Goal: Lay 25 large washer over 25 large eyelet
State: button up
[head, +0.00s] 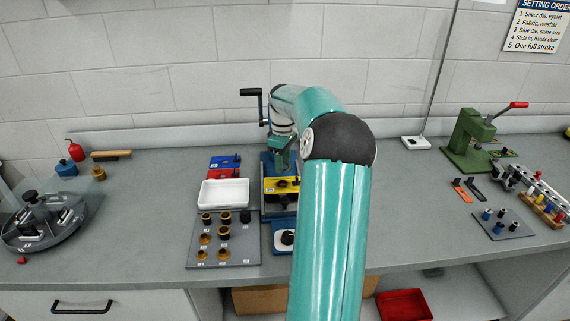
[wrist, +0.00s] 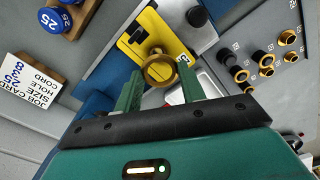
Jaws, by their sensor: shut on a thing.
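A brass ring, the large washer (wrist: 160,70), shows between the green fingertips of my gripper (wrist: 159,77) in the wrist view. My gripper is shut on it, above a yellow slide plate (wrist: 143,24) of the blue press. I cannot tell the gap between washer and plate. In the head view my gripper (head: 284,158) is over the press, and the yellow plate (head: 270,187) lies just below it, with a dark round spot in it. The eyelet under the washer is hidden or cannot be told apart.
A grey board (head: 195,262) with several brass rings and dark parts lies left of the press. A white tray (head: 224,193) sits behind it, with red and blue blocks beyond. A green press (head: 470,140) stands far right.

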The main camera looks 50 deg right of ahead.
aim_at(282, 185)
jog(key=shift+w+d+f, duration=0.2)
jog(key=shift+w+f, duration=0.15)
jog(key=shift+s+d+f, duration=0.1)
jog(key=shift+f, duration=0.05)
jog(key=shift+s+f, duration=0.1)
jog(key=shift+s, duration=0.05)
jog(key=shift+w+f, duration=0.25)
jog(key=shift+f, duration=0.6)
jog(key=shift+s+f, duration=0.15)
jog(key=shift+f, duration=1.35)
jog(key=shift+f, duration=0.65)
